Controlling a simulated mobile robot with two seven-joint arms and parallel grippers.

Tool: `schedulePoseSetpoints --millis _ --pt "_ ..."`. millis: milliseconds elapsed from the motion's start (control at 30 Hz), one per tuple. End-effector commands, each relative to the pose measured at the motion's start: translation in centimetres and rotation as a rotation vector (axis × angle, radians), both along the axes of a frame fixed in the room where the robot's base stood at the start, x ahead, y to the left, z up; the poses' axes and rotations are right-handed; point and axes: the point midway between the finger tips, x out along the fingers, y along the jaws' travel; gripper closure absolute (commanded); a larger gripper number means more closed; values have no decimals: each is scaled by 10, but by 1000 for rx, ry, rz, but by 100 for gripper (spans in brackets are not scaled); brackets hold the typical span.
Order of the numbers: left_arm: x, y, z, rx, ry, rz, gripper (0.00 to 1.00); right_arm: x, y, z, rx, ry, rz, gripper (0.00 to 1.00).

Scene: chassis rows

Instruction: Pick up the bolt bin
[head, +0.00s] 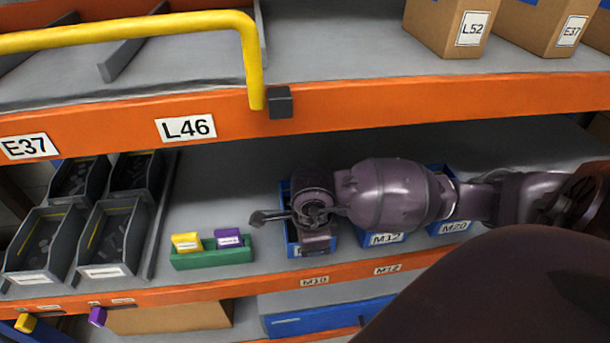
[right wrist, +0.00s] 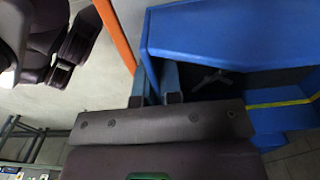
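Several blue bins stand in a row on the lower shelf in the head view: a left one (head: 291,235) above the M10 shelf label, a middle one (head: 384,239) marked M12, and a right one (head: 450,228) marked M20. My right gripper (head: 300,215) is over the left bin and hides much of it. In the right wrist view its two fingers (right wrist: 155,92) are at the edge of a blue bin (right wrist: 230,35), with dark contents partly visible inside. Whether they grip its wall is unclear. My left gripper (right wrist: 66,60) shows at the left there, fingers apart and empty.
A green holder (head: 212,258) with a yellow and a purple box stands left of the bins. Grey bins (head: 40,245) are further left. The orange upper shelf edge (head: 350,105) and a yellow rail (head: 130,28) are above.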

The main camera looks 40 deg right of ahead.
Motion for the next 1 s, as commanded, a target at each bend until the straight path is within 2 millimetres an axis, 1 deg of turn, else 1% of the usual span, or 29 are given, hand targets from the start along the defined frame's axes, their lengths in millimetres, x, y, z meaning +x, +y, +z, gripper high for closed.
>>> schedulePoseSetpoints --millis 533,667,833,1000 --pt "-3 3 -1 8 6 -6 57 1 0 3 -1 -3 0 100" --pt "-1 2 4 6 -3 -4 57 1 0 15 -1 -8 1 100" --pt "3 0 13 0 -18 1 57 2 0 41 -2 -11 2 100" --pt "1 -1 12 -5 -15 5 57 -29 19 38 2 -4 5 100"
